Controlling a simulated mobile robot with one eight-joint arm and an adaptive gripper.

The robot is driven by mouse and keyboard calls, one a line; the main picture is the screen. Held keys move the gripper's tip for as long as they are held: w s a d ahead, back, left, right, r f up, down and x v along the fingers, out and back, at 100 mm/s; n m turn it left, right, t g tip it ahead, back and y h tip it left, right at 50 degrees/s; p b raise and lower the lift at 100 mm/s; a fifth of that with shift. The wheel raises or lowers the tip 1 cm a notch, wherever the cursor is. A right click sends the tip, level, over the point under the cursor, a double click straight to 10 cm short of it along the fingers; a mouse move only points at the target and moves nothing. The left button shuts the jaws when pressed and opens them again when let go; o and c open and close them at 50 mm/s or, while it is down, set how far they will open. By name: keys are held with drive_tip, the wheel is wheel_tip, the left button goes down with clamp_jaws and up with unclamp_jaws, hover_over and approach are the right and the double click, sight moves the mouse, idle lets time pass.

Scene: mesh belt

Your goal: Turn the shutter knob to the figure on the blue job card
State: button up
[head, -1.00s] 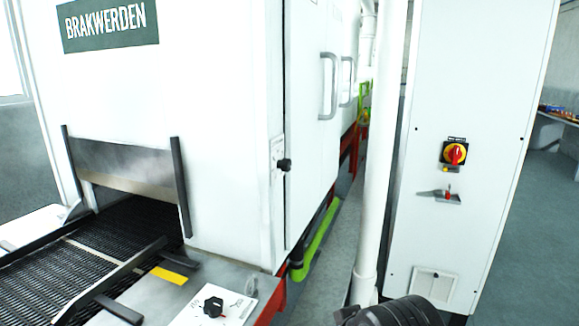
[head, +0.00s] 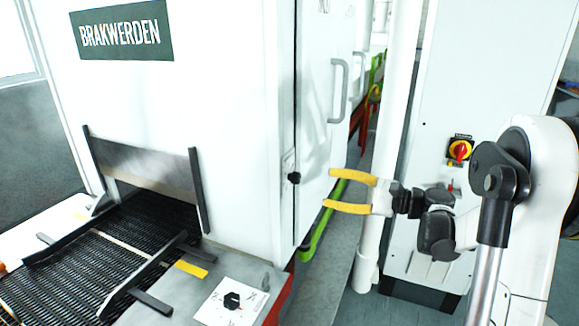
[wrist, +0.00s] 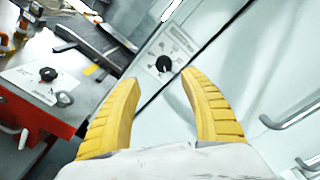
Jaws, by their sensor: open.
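A black knob (head: 294,178) sits on the side of the white machine, beside a door seam. In the wrist view this knob (wrist: 163,63) has a pale plate with marks around it. A second black knob (head: 232,300) is on a white marked plate on the front table; this table knob also shows in the wrist view (wrist: 47,74). I cannot tell which is the shutter knob, and the marks are too small to read. No blue job card is visible. My gripper (head: 329,189), with yellow fingers, is open and empty, to the right of the side knob and apart from it.
The mesh belt (head: 90,262) runs into the machine under a metal flap (head: 146,168). A white pipe (head: 392,150) and a cabinet with a red-yellow switch (head: 460,149) stand at right. Door handles (head: 338,90) stick out from the machine's side.

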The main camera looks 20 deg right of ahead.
sight(299, 179)
drive_tip(key=x, duration=0.3)
drive_tip(key=b+x, duration=0.1)
drive_tip(key=x, duration=0.6)
drive_tip(key=shift+w+r+b, duration=0.3)
drive_tip(key=shift+r, duration=0.05)
clamp_jaws()
